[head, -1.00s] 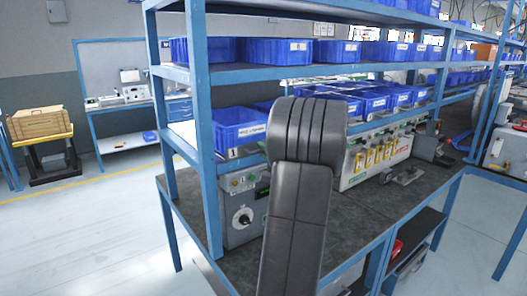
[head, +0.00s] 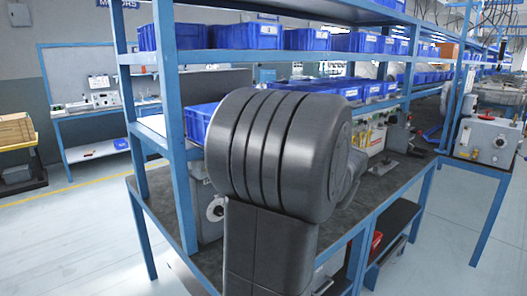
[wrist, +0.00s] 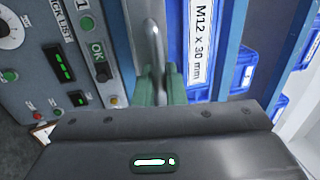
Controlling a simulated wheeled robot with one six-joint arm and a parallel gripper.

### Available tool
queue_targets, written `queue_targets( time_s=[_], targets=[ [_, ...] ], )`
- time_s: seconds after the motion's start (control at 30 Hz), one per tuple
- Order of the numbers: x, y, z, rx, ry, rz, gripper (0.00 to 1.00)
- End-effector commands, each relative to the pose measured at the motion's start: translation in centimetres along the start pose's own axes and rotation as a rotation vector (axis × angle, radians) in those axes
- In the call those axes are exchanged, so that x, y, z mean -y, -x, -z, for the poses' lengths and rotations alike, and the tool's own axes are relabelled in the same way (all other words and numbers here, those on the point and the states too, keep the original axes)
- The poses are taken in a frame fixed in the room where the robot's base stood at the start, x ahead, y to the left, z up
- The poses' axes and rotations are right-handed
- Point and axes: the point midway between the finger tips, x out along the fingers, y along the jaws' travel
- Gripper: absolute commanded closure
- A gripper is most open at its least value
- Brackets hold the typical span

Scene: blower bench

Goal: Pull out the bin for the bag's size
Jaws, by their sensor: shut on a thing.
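In the wrist view, my gripper (wrist: 160,92) has two green fingertips close together on a grey rounded bar (wrist: 153,45). I cannot tell what the bar belongs to. A blue bin (wrist: 201,78) with a white label reading "M12 x 30 mm" is just right of the fingers, on the shelf. Another labelled blue bin (wrist: 243,72) is further right. In the head view, blue bins (head: 201,120) stand on the lower shelf, partly covered by my arm. My gripper is hidden there. I see no bag in either view.
A grey control panel (wrist: 50,58) with green displays and an "OK" button is close on the left in the wrist view. Blue shelf posts (head: 172,130) stand beside my arm. The floor (head: 90,235) at the left is clear.

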Motion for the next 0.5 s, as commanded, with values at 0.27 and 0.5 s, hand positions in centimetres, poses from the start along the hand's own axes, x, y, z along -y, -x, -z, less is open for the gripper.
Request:
queue_targets(
  time_s=[0.27, 0.5],
  targets=[
    [-0.05, 0.41, -0.06, 0.002, -0.003, -0.003, 1.0],
    [-0.04, 0.38, -0.04, 0.002, -0.002, -0.002, 0.74]
  ],
)
